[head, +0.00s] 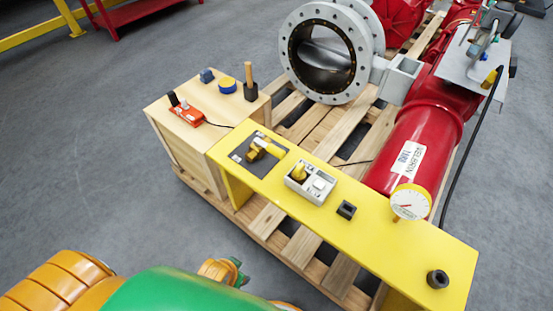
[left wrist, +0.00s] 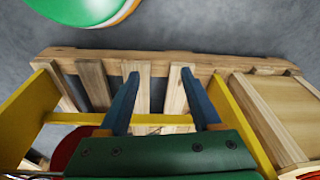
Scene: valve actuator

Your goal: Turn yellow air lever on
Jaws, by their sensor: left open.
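The yellow air lever (head: 272,149) sits on a brass valve (head: 257,148) on a dark plate (head: 245,154) at the left end of the yellow bench (head: 390,250). The lever points to the lower right in the head view. My left gripper (left wrist: 160,72) is open and empty in the left wrist view, its two blue fingers apart over pallet slats. The lever cannot be made out in that view. In the head view my left arm fills the bottom left, and its fingers cannot be made out. My right gripper is not in view.
A grey box with a yellow knob (head: 299,172), a black square block (head: 346,210) and a pressure gauge (head: 410,201) lie right of the lever. A wooden box (head: 170,145) with small items stands left. A red cylinder (head: 415,150) and flanged valve (head: 331,50) rise behind.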

